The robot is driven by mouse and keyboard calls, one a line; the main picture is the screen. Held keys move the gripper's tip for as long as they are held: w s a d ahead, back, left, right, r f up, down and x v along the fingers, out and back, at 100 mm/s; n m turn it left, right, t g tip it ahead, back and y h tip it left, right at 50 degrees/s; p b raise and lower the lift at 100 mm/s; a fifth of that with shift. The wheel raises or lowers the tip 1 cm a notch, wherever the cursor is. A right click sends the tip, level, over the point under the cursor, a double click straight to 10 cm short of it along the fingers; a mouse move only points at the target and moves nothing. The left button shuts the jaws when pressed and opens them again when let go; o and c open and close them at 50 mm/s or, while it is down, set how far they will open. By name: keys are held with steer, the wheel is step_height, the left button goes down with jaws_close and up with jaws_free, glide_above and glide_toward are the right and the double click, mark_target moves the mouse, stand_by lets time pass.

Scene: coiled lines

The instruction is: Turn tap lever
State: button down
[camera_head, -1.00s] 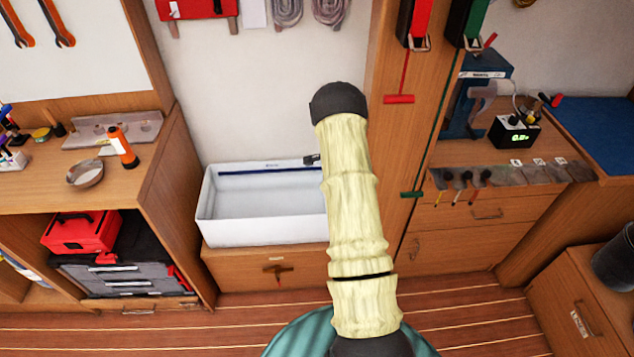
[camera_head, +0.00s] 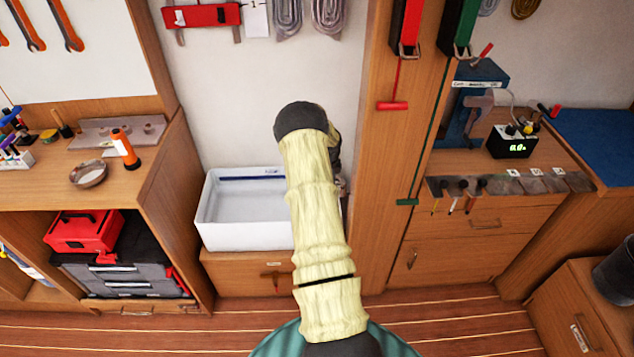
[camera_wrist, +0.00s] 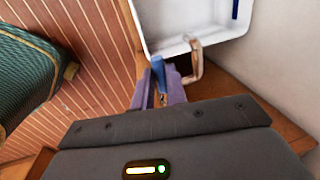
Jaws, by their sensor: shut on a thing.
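The white sink (camera_head: 215,215) stands against the wall in the head view, its right end hidden by my arm. Its rim (camera_wrist: 152,50) and basin fill the top of the wrist view. A curved, brass-coloured tap spout (camera_wrist: 196,62) arches at the sink's near edge. A blue tap lever (camera_wrist: 158,68) stands beside the spout, at the tips of my purple fingers. My gripper (camera_wrist: 164,80) is shut on the lever. The lower part of the tap is hidden by the fingers and hand. In the head view, my arm hides the gripper and lever.
A wooden post (camera_head: 388,140) with a red pull handle (camera_head: 392,106) and a green one (camera_head: 407,202) stands right of the sink. A wooden cabinet (camera_head: 165,180) stands left. A plain wall (camera_wrist: 275,60) is close on the right in the wrist view.

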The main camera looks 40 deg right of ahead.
stand_by(0.4)
steer(key=c, duration=1.4)
jaws_free()
steer(key=shift+r, duration=0.1)
step_height(320, 180, up, 17)
steer(key=s+a+b, duration=0.1)
steer(key=s+a, duration=0.1)
steer(key=shift+s, duration=0.3)
steer(key=shift+a, duration=0.1)
